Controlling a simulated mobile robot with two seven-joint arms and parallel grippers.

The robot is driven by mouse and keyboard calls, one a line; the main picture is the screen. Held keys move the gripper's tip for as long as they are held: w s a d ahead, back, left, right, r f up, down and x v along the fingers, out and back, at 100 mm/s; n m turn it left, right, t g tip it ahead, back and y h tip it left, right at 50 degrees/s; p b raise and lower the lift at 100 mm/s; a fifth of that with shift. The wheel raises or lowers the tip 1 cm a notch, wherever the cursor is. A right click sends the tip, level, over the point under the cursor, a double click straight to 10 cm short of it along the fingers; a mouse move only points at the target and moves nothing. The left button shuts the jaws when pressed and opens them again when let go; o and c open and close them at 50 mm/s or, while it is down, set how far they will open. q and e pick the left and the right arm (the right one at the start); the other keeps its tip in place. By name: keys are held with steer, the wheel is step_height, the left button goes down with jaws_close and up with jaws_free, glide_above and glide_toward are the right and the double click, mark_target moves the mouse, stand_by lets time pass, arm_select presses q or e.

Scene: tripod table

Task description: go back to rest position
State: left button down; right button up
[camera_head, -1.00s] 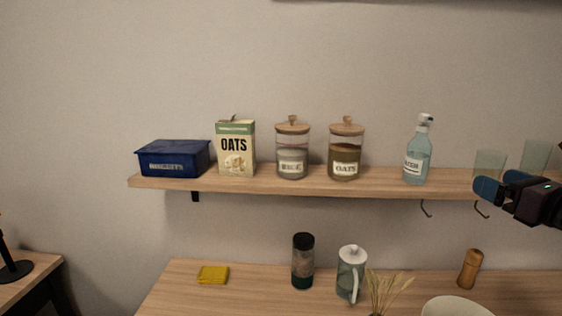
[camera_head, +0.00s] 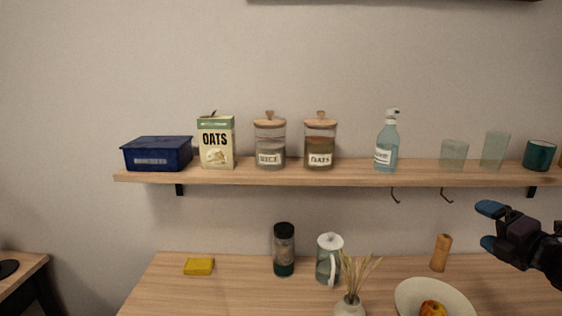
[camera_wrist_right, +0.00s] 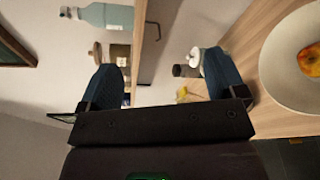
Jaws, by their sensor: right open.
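My right gripper (camera_head: 488,226) is at the right of the head view, below the shelf and above the right part of the table. Its blue fingers are apart with nothing between them. In the right wrist view the right gripper (camera_wrist_right: 168,88) also shows spread fingers, with the shelf edge, a bottle and a bowl beyond. My left gripper is not in either view now.
The wooden shelf (camera_head: 345,179) holds a blue box (camera_head: 158,154), an oats carton, two jars, a spray bottle (camera_head: 387,141), glasses and a teal cup. Hooks hang below it. The table (camera_head: 230,290) holds a pepper mill (camera_head: 440,252), a bowl (camera_head: 405,297), a pitcher and a vase.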

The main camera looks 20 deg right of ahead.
steer(key=s+a+f+m+g, duration=0.1)
steer(key=s+a+f+m, duration=0.15)
steer(key=f+m, duration=0.45)
steer(key=s+a+f+m+g+h, duration=0.15)
steer(key=s+f, duration=0.25)
steer(key=f, duration=0.6)
steer(key=s+a+f+m+g+y, duration=0.1)
steer(key=s+a+f+m, duration=0.2)
steer(key=f+m, duration=0.45)
steer(key=s+a+f+m, duration=0.1)
steer(key=a+f, duration=0.3)
steer(key=a, duration=0.3)
steer(key=s+a+f+m+g+y+b, duration=0.1)
steer(key=a+f+m, duration=0.1)
steer(key=a+f, duration=0.2)
steer(key=s+a+f+m, duration=0.1)
steer(key=a+f, duration=0.4)
steer(key=a, duration=0.6)
steer(key=shift+g+y, duration=0.25)
